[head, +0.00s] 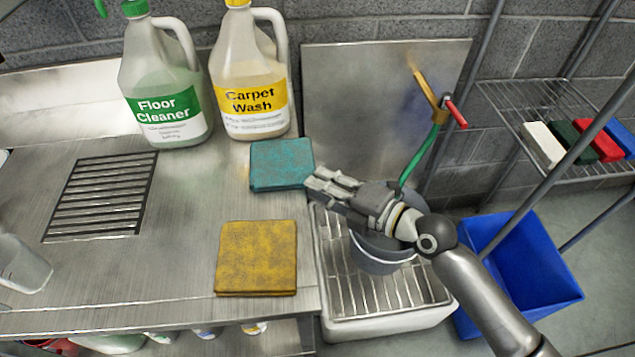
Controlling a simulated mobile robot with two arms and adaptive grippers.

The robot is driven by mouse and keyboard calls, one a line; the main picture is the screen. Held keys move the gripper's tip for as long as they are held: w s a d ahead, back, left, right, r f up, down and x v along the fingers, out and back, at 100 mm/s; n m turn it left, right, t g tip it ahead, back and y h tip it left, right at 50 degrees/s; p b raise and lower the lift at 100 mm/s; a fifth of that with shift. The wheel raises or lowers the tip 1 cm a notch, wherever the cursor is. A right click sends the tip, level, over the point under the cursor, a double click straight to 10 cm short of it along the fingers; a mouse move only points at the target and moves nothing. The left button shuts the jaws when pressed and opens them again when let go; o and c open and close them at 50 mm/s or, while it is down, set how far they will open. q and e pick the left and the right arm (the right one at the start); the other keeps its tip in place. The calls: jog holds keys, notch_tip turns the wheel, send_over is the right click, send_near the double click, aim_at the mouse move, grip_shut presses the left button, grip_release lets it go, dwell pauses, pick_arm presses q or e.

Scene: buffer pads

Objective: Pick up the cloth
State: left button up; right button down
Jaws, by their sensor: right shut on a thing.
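A teal folded cloth (281,165) is at the right edge of the steel counter, in front of the Carpet Wash jug. My right gripper (318,183) reaches in from the right and is shut on the teal cloth's right edge. I cannot tell whether the cloth is lifted off the counter. A yellow folded cloth (256,258) lies flat on the counter nearer to me, apart from the gripper. My left gripper is not in view.
A Floor Cleaner jug (160,80) and a Carpet Wash jug (250,75) stand behind. A grey bucket (382,262) sits on a wire rack over the sink (345,275), under my arm. A hose tap (436,108), a blue bin (525,275) and a wire shelf with coloured pads (601,146) are right.

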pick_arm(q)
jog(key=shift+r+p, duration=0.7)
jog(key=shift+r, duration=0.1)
pick_arm(e)
notch_tip(320, 180, up, 2)
jog(key=shift+r, duration=0.1)
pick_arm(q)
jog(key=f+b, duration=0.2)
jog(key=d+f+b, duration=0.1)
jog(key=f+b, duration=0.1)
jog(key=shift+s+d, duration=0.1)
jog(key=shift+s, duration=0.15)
pick_arm(e)
jog(key=r+v, duration=0.2)
jog(key=v, duration=1.2)
jog(key=shift+r, duration=0.2)
jog(key=shift+s, duration=0.15)
